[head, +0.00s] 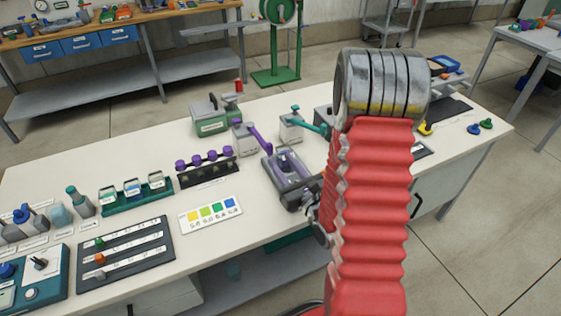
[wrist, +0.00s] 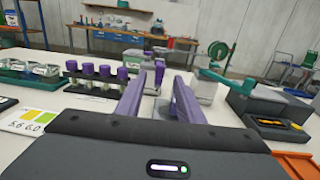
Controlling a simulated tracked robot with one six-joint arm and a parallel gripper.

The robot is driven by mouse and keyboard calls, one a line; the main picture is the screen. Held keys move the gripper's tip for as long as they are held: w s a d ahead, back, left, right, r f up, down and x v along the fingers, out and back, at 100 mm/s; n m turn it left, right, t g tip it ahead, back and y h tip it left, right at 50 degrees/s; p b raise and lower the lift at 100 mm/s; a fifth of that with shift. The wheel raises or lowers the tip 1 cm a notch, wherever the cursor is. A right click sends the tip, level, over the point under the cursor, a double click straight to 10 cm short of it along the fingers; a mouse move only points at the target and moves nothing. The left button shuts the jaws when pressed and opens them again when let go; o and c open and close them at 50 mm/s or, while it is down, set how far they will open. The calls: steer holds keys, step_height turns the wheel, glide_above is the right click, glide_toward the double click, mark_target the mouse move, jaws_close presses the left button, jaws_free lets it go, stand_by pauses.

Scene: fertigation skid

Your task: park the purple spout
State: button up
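The purple spout (head: 259,140) is an arm on a small grey box (head: 241,134) near the middle of the bench, slanting toward the front right. In the wrist view the purple spout (wrist: 158,74) shows beyond and between my fingers. My gripper (head: 283,157) is low over the bench, just in front of the spout. In the wrist view its two purple-toned fingers (wrist: 157,92) stand apart with nothing held between them. I cannot tell the exact gap to the spout.
A teal spout (head: 310,126) on a second grey box stands close to the right. A rack of purple-capped bottles (head: 207,169) is to the left, with a colour card (head: 211,213) in front. A green-grey device (head: 211,118) stands behind. Bare bench lies left of my gripper.

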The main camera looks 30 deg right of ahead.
steer(key=shift+s+d, duration=0.1)
steer(key=shift+s, duration=0.2)
steer(key=shift+c, duration=0.4)
